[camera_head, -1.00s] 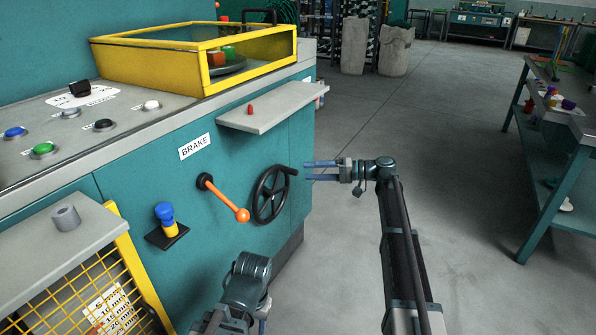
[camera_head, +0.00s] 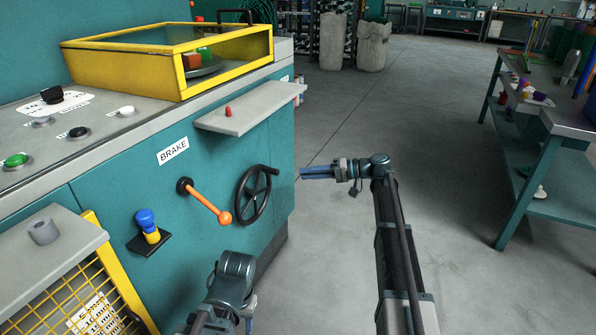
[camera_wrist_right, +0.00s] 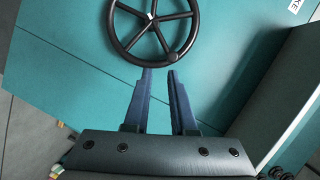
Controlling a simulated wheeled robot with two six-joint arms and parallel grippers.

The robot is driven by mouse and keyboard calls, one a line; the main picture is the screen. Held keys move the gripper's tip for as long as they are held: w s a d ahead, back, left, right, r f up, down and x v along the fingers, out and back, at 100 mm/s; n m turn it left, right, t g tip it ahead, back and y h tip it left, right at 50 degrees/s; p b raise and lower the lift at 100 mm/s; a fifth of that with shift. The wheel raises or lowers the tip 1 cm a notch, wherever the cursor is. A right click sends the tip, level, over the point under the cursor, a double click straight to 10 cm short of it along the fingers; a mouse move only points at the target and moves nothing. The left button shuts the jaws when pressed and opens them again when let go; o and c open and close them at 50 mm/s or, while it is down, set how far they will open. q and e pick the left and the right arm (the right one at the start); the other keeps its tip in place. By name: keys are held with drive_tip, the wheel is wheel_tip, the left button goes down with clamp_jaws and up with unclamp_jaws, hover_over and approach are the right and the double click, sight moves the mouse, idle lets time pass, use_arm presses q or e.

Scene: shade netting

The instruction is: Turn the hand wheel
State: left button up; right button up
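The hand wheel (camera_head: 256,194) is a black spoked ring on the teal machine front. It also shows at the top of the right wrist view (camera_wrist_right: 153,18), its top cut off, with a handle knob (camera_wrist_right: 172,57) on the near rim. My right gripper (camera_head: 301,172) is to the right of the wheel in the head view, fingers pointing left, apart from it. In the right wrist view its two blue fingers (camera_wrist_right: 159,72) have a gap between them, with nothing held, just short of the knob. My left arm shows at the bottom of the head view; its fingers are not visible.
An orange brake lever (camera_head: 206,203) sits left of the wheel. A grey shelf (camera_head: 250,118) with a small red peg juts out above it. A blue-and-yellow piece (camera_head: 148,227) stands on a black bracket. A workbench (camera_head: 545,150) is at right; the floor between is clear.

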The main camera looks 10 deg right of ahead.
drive_tip(key=s+a+f+h, duration=0.1)
drive_tip(key=a, duration=0.1)
drive_tip(key=s+a+f+n+t+h+p, duration=0.1)
drive_tip(key=a+h, duration=0.1)
drive_tip(key=s+a+f+n+h, duration=0.1)
drive_tip(key=a, duration=0.2)
drive_tip(key=shift+s+f+t+p, duration=0.25)
drive_tip(key=shift+t+p, duration=0.15)
clamp_jaws()
drive_tip(key=s+a+r+n+t+h+p, duration=0.5)
drive_tip(key=s+r+n+t+h, duration=0.4)
drive_tip(key=n, duration=0.6)
drive_tip(key=y+b, duration=0.1)
drive_tip(key=b, duration=0.4)
approach(268, 171)
drive_tip(key=shift+g, duration=0.3)
drive_tip(key=x, duration=0.5)
drive_tip(key=shift+a+r, duration=0.25)
drive_tip(key=shift+a, duration=0.15)
drive_tip(key=shift+w+d+f, duration=0.1)
drive_tip(key=shift+w+d, duration=0.2)
drive_tip(key=shift+w, duration=0.15)
